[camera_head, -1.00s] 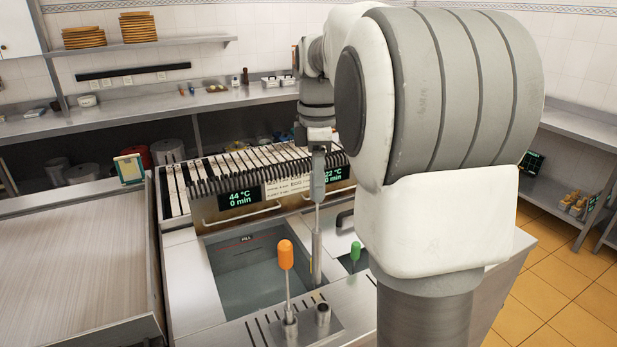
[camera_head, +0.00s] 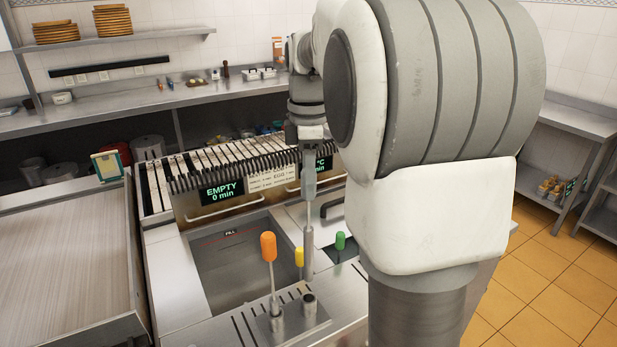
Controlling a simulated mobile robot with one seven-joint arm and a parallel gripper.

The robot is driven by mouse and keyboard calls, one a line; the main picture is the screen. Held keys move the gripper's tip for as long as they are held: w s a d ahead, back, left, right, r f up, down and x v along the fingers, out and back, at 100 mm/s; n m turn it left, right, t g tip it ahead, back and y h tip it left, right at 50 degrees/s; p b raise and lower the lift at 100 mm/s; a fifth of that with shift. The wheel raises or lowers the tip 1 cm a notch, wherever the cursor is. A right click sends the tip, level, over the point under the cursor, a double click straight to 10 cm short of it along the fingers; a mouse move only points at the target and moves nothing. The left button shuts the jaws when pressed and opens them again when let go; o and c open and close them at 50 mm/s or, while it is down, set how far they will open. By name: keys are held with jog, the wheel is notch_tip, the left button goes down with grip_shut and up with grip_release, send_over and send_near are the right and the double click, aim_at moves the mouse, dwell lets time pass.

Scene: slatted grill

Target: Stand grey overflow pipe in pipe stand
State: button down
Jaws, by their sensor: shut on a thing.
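The grey overflow pipe (camera_head: 308,248) hangs upright below my gripper (camera_head: 309,165). It has a grey grip on top, a thin rod and a wider tube below. My gripper is shut on its top end; the fingertips are small and hard to make out. The pipe's lower end shows just above and behind the pipe stand (camera_head: 318,325) in the picture; I cannot tell its height over the counter. The stand is a metal plate with short upright sockets. One socket (camera_head: 309,303) is empty; another holds an orange-handled rod (camera_head: 268,247).
The rectangular basin (camera_head: 235,270) lies left of the pipe. A yellow handle (camera_head: 299,257) and a green handle (camera_head: 340,240) stand close to it. The slatted grill (camera_head: 220,165) is behind, its left display (camera_head: 222,190) reading EMPTY. My arm blocks the right.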

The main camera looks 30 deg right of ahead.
jog(key=b, duration=0.3)
send_over(309, 229)
jog(key=shift+w+f, duration=0.15)
jog(key=shift+f, duration=2.65)
jog(key=shift+f+b, duration=1.65)
jog(key=shift+f, duration=1.4)
jog(key=shift+c, duration=2.3)
grip_release()
notch_tip(309, 229, up, 18)
jog(key=shift+f+p, duration=0.25)
jog(key=shift+p, duration=0.95)
